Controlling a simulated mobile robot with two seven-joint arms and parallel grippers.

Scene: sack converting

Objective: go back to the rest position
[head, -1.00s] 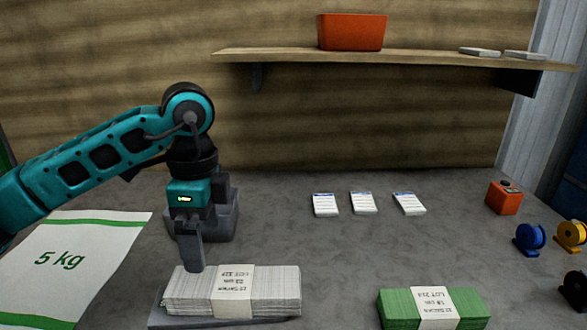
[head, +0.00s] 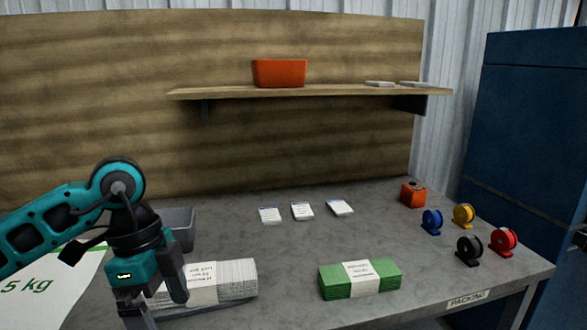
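My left gripper (head: 152,306) points down at the lower left of the head view. It is in front of the left end of a banded white sack bundle (head: 236,279). Its two fingers look spread apart, and nothing shows between them. I cannot tell whether it touches the bundle. My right gripper is not in view. A green banded bundle (head: 387,276) lies on the grey table (head: 290,250), to the right of the white one.
A grey bin (head: 181,229) stands behind my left arm. Several coloured spools (head: 463,214) and an orange box (head: 412,194) are at the right. Three cards (head: 302,211) lie mid-table. A shelf (head: 330,91) holds an orange bin (head: 279,73).

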